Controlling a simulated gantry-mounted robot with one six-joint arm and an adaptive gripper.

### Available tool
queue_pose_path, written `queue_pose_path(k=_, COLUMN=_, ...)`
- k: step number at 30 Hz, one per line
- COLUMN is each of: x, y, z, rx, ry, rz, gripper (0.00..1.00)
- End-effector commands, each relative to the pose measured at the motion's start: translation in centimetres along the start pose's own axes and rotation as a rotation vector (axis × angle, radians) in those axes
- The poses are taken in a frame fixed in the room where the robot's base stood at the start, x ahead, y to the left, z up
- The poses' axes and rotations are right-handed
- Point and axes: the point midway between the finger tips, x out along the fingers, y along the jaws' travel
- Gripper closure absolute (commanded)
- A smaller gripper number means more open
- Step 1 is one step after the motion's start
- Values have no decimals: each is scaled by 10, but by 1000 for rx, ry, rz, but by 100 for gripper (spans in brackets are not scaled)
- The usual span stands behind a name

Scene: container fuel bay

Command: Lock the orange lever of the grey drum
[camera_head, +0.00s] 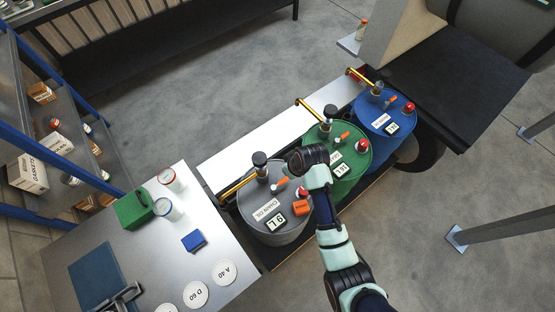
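The grey drum (262,226) stands left of a green drum, with a chain oil label and a "9 L" display on it. Its small orange lever (281,182) lies on the top, beside the dark pump fitting; whether it is locked is too small to tell. A red knob (302,193) and an orange tag (301,207) are at the right of the same top. My arm comes in from the bottom, and its dark end with my gripper (294,162) is above the drum's upper right edge, close to the lever. The fingers cannot be made out, nor any contact.
The green drum (345,172) and blue drum (378,122) stand in a row to the right, with yellow-handled pumps behind. A metal table (215,255) at left holds cans, a green box, a blue box and white discs. A white bench (235,160) runs behind the drums.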

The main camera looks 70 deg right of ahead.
Motion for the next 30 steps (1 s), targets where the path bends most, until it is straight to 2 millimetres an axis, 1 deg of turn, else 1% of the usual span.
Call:
queue_pose_path(k=8, x=4, y=-1, z=0, rx=-1, ry=1, rz=0, gripper=100)
queue_pose_path(k=11, x=16, y=-1, z=1, rx=-1, ry=1, rz=0, gripper=100)
queue_pose_path(k=18, x=64, y=-1, z=1, rx=-1, ry=1, rz=1, gripper=100)
queue_pose_path(k=21, x=81, y=-1, z=1, rx=-1, ry=1, rz=1, gripper=100)
queue_pose_path(k=25, x=95, y=-1, z=0, rx=-1, ry=2, rz=1, gripper=100)
queue_pose_path(k=30, x=101, y=-1, z=0, rx=-1, ry=3, rz=1, gripper=100)
